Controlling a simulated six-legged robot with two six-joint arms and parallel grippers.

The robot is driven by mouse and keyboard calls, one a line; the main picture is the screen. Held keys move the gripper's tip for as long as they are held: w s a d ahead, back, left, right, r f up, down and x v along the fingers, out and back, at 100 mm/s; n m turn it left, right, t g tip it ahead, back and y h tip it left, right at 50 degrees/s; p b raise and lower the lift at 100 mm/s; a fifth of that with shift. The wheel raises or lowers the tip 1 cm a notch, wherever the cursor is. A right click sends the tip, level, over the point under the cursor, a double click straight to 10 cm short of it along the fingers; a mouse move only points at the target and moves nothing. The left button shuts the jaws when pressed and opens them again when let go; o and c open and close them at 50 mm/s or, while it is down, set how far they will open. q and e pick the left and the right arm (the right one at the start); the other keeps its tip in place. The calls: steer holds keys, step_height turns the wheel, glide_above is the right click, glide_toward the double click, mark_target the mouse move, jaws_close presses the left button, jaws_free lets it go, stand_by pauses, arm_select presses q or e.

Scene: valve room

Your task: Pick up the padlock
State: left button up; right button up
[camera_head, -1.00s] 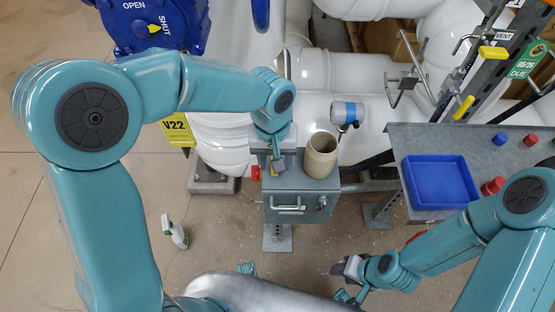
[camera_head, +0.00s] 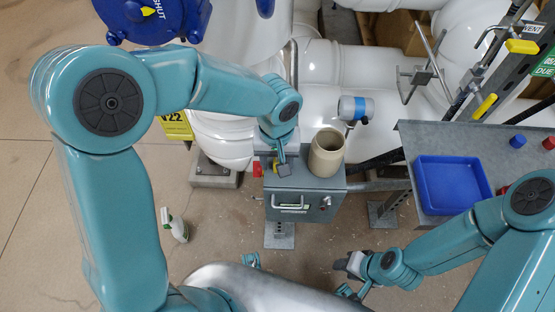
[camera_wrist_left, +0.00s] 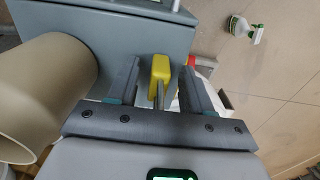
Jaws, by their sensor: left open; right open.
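The padlock (camera_wrist_left: 160,72) has a yellow body and a thin metal shackle. In the left wrist view it lies between the two fingers of my left gripper (camera_wrist_left: 160,88), with gaps on both sides. My left gripper is open. In the head view, the left gripper (camera_head: 279,165) reaches down to the left part of the grey metal box (camera_head: 308,182) and mostly hides the padlock. My right gripper (camera_head: 349,268) is open and empty, low over the floor, well away from the box.
A beige cup (camera_head: 326,154) stands on the box, close beside the left gripper. A red piece (camera_head: 257,169) is at the box's left side. A blue tray (camera_head: 450,187) lies on the grey bench at right. White pipes fill the back.

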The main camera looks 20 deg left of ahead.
arm_select(q)
jaws_close()
steer(key=shift+r, duration=0.5)
steer(key=w+a+p, duration=0.1)
steer(key=w+a, duration=0.1)
steer(key=w, duration=0.6)
steer(key=w+a+p, duration=0.2)
steer(key=w+a, duration=0.1)
steer(key=w, duration=0.6)
steer(key=shift+w+r, duration=0.25)
